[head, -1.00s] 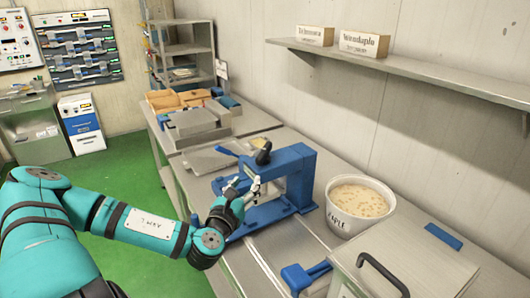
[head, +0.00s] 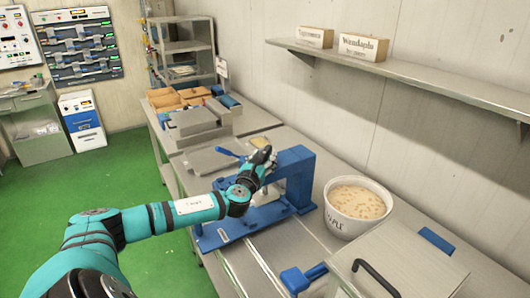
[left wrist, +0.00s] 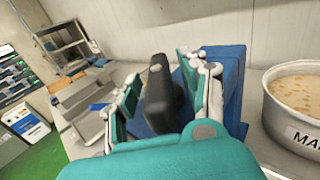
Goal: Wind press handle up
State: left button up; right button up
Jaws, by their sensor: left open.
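The blue press (head: 294,172) stands on the metal table, its blue base plate (head: 222,234) reaching toward the front. Its handle has a black grip, which the left wrist view shows (left wrist: 160,95) standing up between my left fingers. My left gripper (head: 264,160) is at the press, in front of its upright. Its two fingers are open, one on each side of the black grip, with a gap visible on the left side. In the head view my gripper hides most of the handle. My right gripper is not in view.
A white tub of nougat mix (head: 357,203) stands just right of the press. Metal trays (head: 205,160) lie behind, left. A shelf (head: 430,80) runs along the wall.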

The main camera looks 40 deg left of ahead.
pick_arm(q)
jog(key=shift+x, duration=0.8)
grip_shut()
